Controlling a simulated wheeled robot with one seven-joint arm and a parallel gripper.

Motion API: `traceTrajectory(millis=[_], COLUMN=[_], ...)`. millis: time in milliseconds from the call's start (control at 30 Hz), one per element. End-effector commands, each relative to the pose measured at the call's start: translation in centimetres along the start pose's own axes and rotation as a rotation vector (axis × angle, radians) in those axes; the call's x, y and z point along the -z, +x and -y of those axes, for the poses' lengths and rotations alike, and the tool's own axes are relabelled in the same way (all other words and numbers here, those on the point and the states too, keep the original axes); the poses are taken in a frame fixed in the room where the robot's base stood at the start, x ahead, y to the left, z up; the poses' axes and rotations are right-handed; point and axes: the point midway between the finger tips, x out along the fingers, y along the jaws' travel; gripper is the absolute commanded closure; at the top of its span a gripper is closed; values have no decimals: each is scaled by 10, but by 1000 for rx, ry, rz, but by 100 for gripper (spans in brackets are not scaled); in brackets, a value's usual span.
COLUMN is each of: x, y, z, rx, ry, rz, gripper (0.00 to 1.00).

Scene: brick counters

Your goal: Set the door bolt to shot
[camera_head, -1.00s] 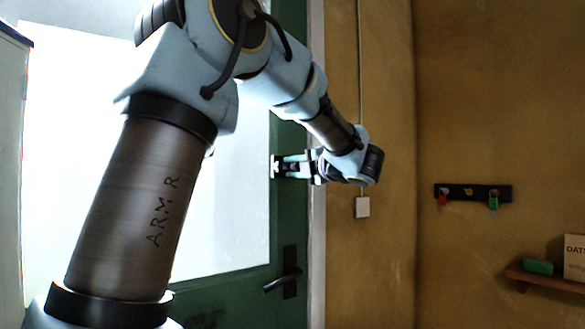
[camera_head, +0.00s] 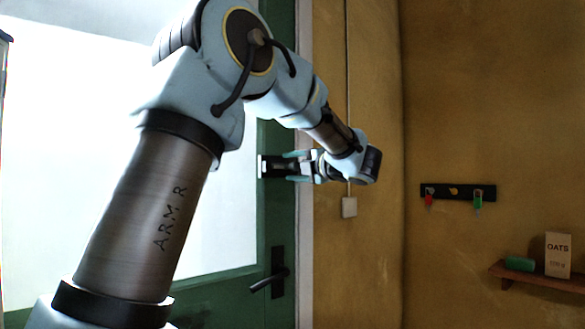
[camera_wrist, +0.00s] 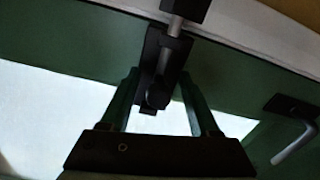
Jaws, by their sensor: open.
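The door bolt (camera_wrist: 160,68) is a black plate with a grey metal rod and a dark rounded knob (camera_wrist: 156,95), fixed on the green door. In the wrist view its rod reaches up to a black keeper (camera_wrist: 186,8) on the pale frame; I cannot tell whether the tip is inside it. My gripper (camera_wrist: 163,85) is open, with one teal finger on each side of the knob and visible gaps. In the head view my gripper (camera_head: 286,166) is at the door's edge, and the black bolt (camera_head: 265,166) shows beside its fingertips.
A dark lever handle (camera_head: 270,282) sits lower on the door and also shows in the wrist view (camera_wrist: 296,143).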

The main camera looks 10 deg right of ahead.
Motion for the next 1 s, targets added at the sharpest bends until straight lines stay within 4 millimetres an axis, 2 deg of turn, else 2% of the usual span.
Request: traceTrajectory(millis=[133,267,500,700,1000], x=[0,0,0,0,0], y=[-3,-17,-65,-96,-109], z=[0,2,3,2,0], rx=[0,-1,0,0,0], ry=[0,-2,-2,-1,0], rz=[0,2,4,3,0], gripper=[38,38,38,38,38])
